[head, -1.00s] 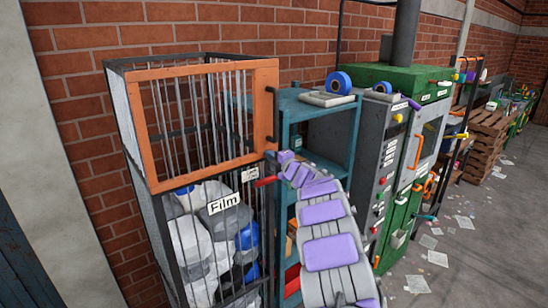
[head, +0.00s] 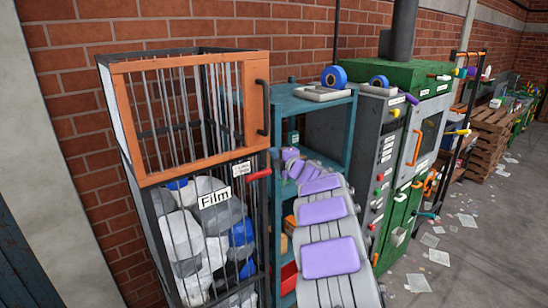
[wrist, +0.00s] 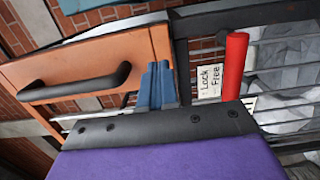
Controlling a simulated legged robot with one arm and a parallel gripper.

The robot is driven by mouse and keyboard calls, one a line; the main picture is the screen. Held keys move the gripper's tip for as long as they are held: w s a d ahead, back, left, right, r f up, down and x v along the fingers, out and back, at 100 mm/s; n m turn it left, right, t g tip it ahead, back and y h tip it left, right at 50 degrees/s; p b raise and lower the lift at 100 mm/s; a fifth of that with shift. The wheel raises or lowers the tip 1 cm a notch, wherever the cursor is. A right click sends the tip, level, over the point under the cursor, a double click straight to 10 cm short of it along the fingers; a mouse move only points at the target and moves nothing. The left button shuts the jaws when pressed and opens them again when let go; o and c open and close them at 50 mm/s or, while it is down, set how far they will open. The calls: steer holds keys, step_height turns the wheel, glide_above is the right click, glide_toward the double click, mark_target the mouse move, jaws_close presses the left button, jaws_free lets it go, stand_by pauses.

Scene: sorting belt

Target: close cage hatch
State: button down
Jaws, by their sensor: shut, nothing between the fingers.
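The cage hatch (head: 190,178) is an orange frame with vertical grey bars on the upper front of the wire cage (head: 265,220). It looks nearly flush with the cage front; I cannot tell whether a small gap is left. Its black handle (head: 264,108) is on the right side and also shows in the wrist view (wrist: 75,85). A red latch lever (head: 258,174) sits below the hatch's right corner, beside a "Lock / Free" label (wrist: 209,80). My gripper (wrist: 156,66) is shut and empty, its blue fingers in front of the hatch's edge, left of the red lever (wrist: 235,65). Contact is unclear.
A teal shelf (head: 330,110) stands close on the right, with a blue tape roll (head: 334,77) on top. Beyond are a grey-green machine (head: 405,150) and floor strewn with papers.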

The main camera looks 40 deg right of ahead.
steer(key=shift+d+b+v, duration=0.8)
steer(key=shift+d+v, duration=0.05)
steer(key=shift+v, duration=3.25)
steer(key=s+a+f+m+g+h+b, duration=0.1)
steer(key=s+a+f+m+g+b, duration=0.35)
steer(key=a+f, duration=0.4)
steer(key=s+a+f+m+g+b, duration=0.4)
steer(key=s+a+f+m, duration=0.15)
steer(key=a, duration=0.65)
steer(key=s+a+f+m+g+h+b, duration=0.1)
steer(key=s+a+f+m+g+b, duration=0.35)
steer(key=a+f, duration=0.4)
steer(key=s+a+f+g+y+b, duration=0.3)
steer(key=s+a+f, duration=0.2)
steer(key=s+a, duration=0.6)
steer(key=s+a+f+m+g+y+b, duration=0.1)
steer(key=s+a+f+g+y+b, duration=0.1)
steer(key=s+a+f, duration=0.4)
steer(key=s+a+g, duration=0.1)
steer(key=s+a, duration=0.4)
steer(key=a, duration=0.1)
steer(key=shift+s+a+y+b, duration=0.2)
steer(key=shift+s+y+b, duration=0.2)
